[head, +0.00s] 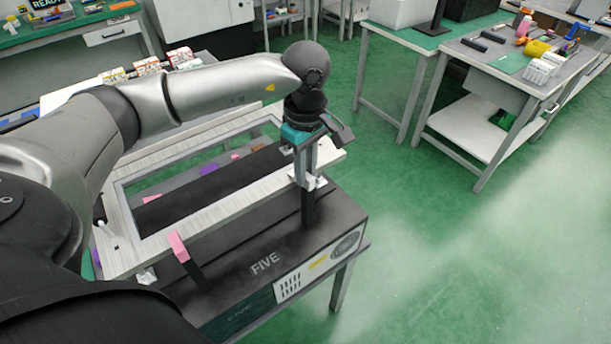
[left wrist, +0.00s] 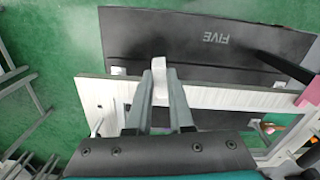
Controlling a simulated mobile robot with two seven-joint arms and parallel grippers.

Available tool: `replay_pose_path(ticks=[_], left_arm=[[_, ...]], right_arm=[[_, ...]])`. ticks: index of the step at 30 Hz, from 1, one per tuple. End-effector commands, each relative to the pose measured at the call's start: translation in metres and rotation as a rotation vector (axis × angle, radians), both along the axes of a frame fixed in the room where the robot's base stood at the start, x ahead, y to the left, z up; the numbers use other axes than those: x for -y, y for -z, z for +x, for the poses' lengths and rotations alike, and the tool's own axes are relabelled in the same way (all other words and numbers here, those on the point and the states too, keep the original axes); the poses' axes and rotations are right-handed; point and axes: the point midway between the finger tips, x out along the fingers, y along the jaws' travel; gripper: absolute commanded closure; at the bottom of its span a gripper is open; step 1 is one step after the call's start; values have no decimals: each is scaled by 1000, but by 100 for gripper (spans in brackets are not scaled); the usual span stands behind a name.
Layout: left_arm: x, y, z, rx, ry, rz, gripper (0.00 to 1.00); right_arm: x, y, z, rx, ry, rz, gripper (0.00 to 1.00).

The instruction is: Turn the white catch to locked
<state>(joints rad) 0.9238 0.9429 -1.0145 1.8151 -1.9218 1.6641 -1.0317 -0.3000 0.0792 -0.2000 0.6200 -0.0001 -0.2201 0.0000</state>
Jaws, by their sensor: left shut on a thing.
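The white catch (left wrist: 160,72) shows in the left wrist view as a small white block at the edge of the pale frame, between my fingertips. In the head view a bit of white (head: 319,183) shows at the fingertips; the rest is hidden. My left gripper (head: 307,178) points down over the right end of the frame. In the left wrist view its two grey fingers (left wrist: 161,80) are shut on the white catch. I cannot read any locked or unlocked mark. My right gripper is not in view.
The pale frame (head: 215,203) has an open middle. A black box marked FIVE (head: 235,262) is beside it. A pink-tipped black lever (head: 178,246) stands left of my gripper. A small white knob (head: 103,226) is at the frame's left end. Green floor lies clear at right.

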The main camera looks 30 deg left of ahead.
Motion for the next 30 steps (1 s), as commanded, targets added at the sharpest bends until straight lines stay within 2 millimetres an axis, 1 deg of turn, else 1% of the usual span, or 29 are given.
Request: replay_pose_path(ticks=[1,3,12,28,29,30], left_arm=[[0,1,1,5,30,-2,100],[0,1,1,4,70,-2,100],[1,-1,1,2,176,-3,100],[1,-2,2,2,199,-3,100],[1,-2,2,2,199,-3,78],[1,-2,2,2,198,-3,74]], right_arm=[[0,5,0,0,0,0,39],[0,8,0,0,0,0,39],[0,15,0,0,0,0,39],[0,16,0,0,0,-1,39],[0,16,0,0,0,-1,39],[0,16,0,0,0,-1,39]])
